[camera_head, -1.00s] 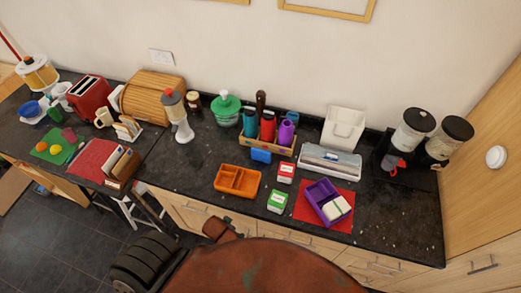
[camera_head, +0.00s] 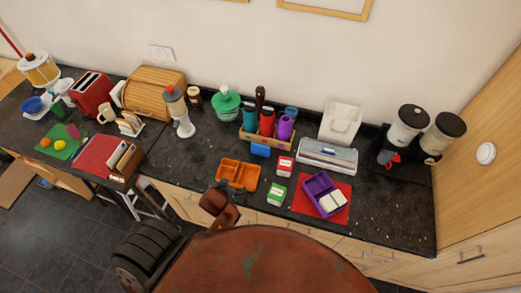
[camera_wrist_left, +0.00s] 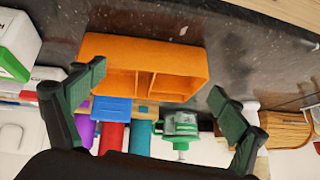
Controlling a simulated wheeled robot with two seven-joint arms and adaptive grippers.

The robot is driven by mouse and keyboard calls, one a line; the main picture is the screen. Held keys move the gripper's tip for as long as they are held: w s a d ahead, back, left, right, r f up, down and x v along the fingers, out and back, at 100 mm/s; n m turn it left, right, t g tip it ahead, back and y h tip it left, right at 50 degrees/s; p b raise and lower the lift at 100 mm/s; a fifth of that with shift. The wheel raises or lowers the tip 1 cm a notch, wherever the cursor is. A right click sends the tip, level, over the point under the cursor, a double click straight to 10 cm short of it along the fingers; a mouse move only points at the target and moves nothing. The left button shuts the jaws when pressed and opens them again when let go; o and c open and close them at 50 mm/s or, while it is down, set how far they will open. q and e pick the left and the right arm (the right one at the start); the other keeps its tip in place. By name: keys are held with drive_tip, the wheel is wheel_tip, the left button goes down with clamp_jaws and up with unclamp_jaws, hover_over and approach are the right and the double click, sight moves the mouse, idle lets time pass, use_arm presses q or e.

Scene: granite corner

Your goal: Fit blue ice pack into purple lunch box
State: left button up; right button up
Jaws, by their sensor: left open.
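The blue ice pack (camera_head: 261,150) stands on the dark counter against the front of the wooden bottle crate; it also shows in the left wrist view (camera_wrist_left: 110,107), beyond the orange box. The purple lunch box (camera_head: 316,188) sits on a red mat to the right, with white sandwich-like pieces in its front part and other space empty. My left gripper (camera_wrist_left: 158,86) is open and empty, its two dark green fingers spread apart before the orange box. In the head view it is at the counter's front edge, left of the lunch box and short of the ice pack. My right gripper is not in view.
An orange divided box (camera_head: 238,175) stands between my left gripper and the ice pack. Green (camera_head: 277,194) and red (camera_head: 285,166) small cartons stand near the lunch box. The crate (camera_head: 268,138) holds bottles. Bare counter lies left of the orange box.

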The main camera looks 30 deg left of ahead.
sight(260, 146)
use_arm(q)
drive_tip(key=w+t, duration=0.1)
drive_tip(key=w, duration=0.2)
drive_tip(key=w+t, duration=0.1)
drive_tip(key=w, duration=0.2)
drive_tip(key=w+r, duration=0.1)
drive_tip(key=w, duration=0.2)
drive_tip(key=shift+a+r+n+t+y, duration=0.1)
drive_tip(key=shift+a+n+t+y, duration=0.1)
drive_tip(key=shift+n+t+y, duration=0.15)
drive_tip(key=shift+w+d+f+t+h+p, duration=0.25)
drive_tip(key=shift+w+t, duration=0.25)
drive_tip(key=shift+w, duration=2.1)
drive_tip(key=shift+w+d+f+t+h+p, duration=0.1)
drive_tip(key=shift+w+d+f+t, duration=0.35)
drive_tip(key=shift+w, duration=2.2)
drive_tip(key=shift+w+d+f+t+h+p, duration=0.15)
drive_tip(key=shift+w+t, duration=0.45)
drive_tip(key=shift+w, duration=2)
drive_tip(key=shift+d+r, duration=0.1)
drive_tip(key=shift+c, duration=0.2)
drive_tip(key=c, duration=1.3)
